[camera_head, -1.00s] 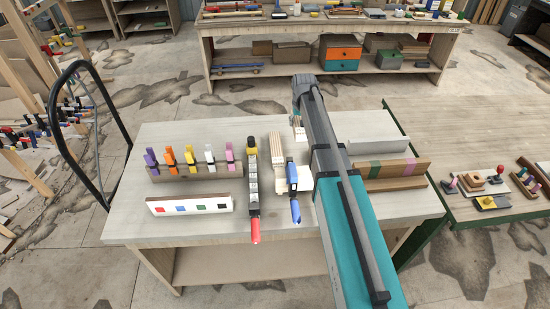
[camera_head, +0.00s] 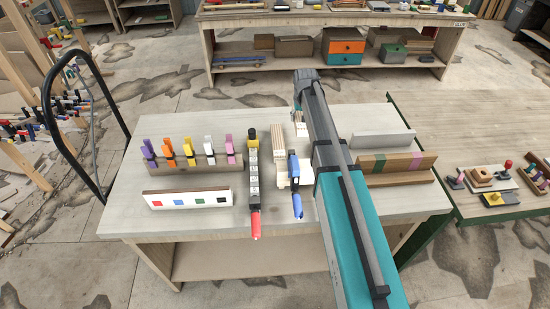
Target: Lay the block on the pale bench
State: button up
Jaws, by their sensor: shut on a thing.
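The pale bench (camera_head: 240,235) stands in front of me, its grey-white top partly covered with tools. My arm reaches over it, and my gripper (camera_head: 299,119) is near its far edge, right of centre. The gripper is shut on a small pale block (camera_head: 300,129), which shows just below and beside the jaws. My arm hides much of the jaws and part of the block. I cannot tell whether the block touches the bench top.
Pale wood strips (camera_head: 278,147), a blue-handled clamp (camera_head: 294,172) and a red-handled clamp (camera_head: 254,195) lie left of my arm. Coloured clamps (camera_head: 190,152) and a marked white board (camera_head: 188,198) are further left. Banded boards (camera_head: 395,165) lie right. Bare top shows at back left.

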jog(key=shift+f+b, duration=1.5)
jog(key=shift+f, duration=0.4)
jog(key=b, duration=0.6)
send_over(298, 148)
jog(key=f, duration=0.6)
jog(key=shift+s+f, duration=0.15)
jog(key=shift+s, duration=0.15)
jog(key=shift+f+b, duration=1.85)
jog(key=shift+b, duration=0.1)
jog(key=shift+f, duration=0.1)
jog(key=o, duration=1.2)
jog(key=shift+r, duration=0.2)
